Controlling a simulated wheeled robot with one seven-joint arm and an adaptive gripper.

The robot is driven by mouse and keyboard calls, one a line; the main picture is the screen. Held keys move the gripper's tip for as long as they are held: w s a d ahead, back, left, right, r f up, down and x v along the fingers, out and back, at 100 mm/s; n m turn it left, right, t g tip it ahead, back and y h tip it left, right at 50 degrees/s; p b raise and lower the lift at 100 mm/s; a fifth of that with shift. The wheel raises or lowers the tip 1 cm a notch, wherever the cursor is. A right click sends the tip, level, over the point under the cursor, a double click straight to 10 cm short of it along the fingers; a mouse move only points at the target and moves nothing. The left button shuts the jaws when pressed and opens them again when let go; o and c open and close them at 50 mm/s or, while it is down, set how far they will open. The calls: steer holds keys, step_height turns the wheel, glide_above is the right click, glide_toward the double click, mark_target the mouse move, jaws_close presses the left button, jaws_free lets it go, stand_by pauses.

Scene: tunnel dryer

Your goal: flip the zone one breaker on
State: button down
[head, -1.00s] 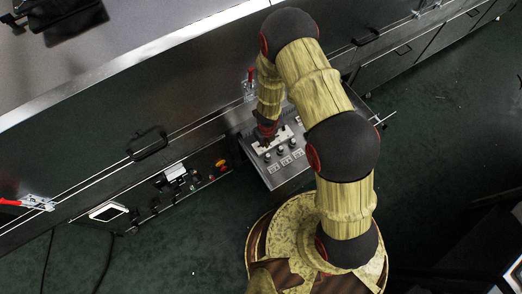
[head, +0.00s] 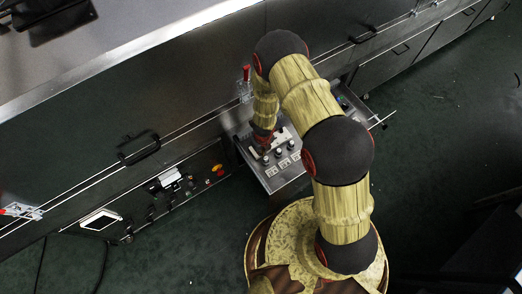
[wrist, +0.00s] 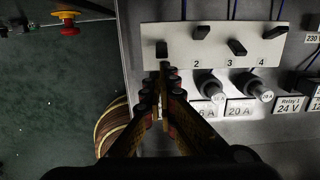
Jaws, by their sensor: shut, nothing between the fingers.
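The breaker strip (wrist: 220,58) is a pale plate on a steel control panel. It carries a row of black levers; the numbers 2, 3 and 4 show. The leftmost lever, the zone one breaker (wrist: 162,48), has its number hidden behind my fingers. It sits lower in the picture than lever 2 (wrist: 201,32) and lever 4 (wrist: 280,31), about level with lever 3 (wrist: 237,47). My gripper (wrist: 164,69) is shut and empty, its tips just below the zone one lever; I cannot tell whether they touch. In the head view my gripper (head: 264,142) is over the panel.
Below the strip are round fuse holders (wrist: 210,83) with rating labels. A red emergency button (wrist: 67,29) is at the left in the wrist view. A red-handled lever (head: 246,73) stands behind the panel in the head view. Green floor lies open to the left.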

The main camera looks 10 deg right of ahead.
steer(key=shift+w+f+b, duration=0.1)
steer(key=shift+f+b, duration=0.2)
steer(key=shift+f, duration=0.7)
steer(key=shift+w+a+r+p, duration=0.1)
steer(key=shift+w+r+p, duration=0.2)
steer(key=shift+p, duration=0.45)
steer(key=shift+w+a+r+p, duration=0.1)
steer(key=shift+r+p, duration=0.2)
steer(key=shift+p, duration=0.4)
steer(key=shift+w+a+r+p, duration=0.2)
steer(key=shift+w+p, duration=0.25)
steer(key=shift+p, duration=0.45)
steer(key=shift+f, duration=0.1)
steer(key=shift+r+p, duration=0.65)
steer(key=shift+r, duration=0.15)
